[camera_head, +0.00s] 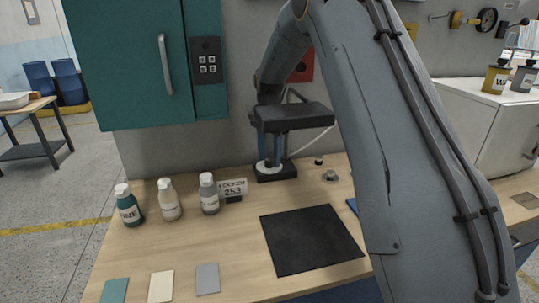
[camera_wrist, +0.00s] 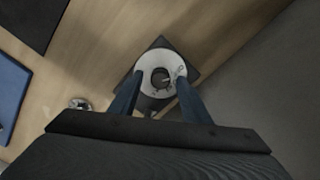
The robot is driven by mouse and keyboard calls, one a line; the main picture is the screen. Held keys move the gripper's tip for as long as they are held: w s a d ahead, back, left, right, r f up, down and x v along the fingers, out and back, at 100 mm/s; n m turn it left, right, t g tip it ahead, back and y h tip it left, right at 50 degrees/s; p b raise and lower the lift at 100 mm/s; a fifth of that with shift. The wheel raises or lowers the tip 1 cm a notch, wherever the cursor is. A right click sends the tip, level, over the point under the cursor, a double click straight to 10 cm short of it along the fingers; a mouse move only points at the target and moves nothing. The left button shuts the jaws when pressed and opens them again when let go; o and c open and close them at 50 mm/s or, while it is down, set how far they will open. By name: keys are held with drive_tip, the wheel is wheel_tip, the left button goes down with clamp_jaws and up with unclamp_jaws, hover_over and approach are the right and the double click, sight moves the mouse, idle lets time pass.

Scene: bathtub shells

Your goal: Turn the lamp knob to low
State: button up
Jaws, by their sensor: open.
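A white round dial (camera_wrist: 147,92) with a dark knob (camera_wrist: 161,77) at its centre sits on a black square base (camera_wrist: 160,43) in the wrist view. In the head view the black base (camera_head: 276,175) stands at the back of the wooden bench, against the wall. My gripper (camera_head: 270,160) points down over it, and its two blue fingers (camera_wrist: 159,79) are apart, one on each side of the knob. I cannot tell whether the fingers touch the knob. The dial's markings are too small to read, and the lamp's head is not clearly visible.
A small metal round piece (camera_head: 330,176) and a small black piece (camera_head: 318,161) are right of the base. A black mat (camera_head: 310,240) lies in front. A teal bottle (camera_head: 129,207), a cream bottle (camera_head: 169,201) and a grey bottle (camera_head: 208,196) stand left, beside a sign (camera_head: 233,187).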

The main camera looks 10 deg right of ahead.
drive_tip(key=shift+f, duration=0.2)
drive_tip(key=shift+c, duration=0.4)
drive_tip(key=c, duration=1)
drive_tip(key=shift+o, duration=0.2)
drive_tip(key=shift+m, duration=0.3)
drive_tip(key=m, duration=1.1)
drive_tip(key=shift+r+b, duration=0.1)
drive_tip(key=shift+b, duration=0.2)
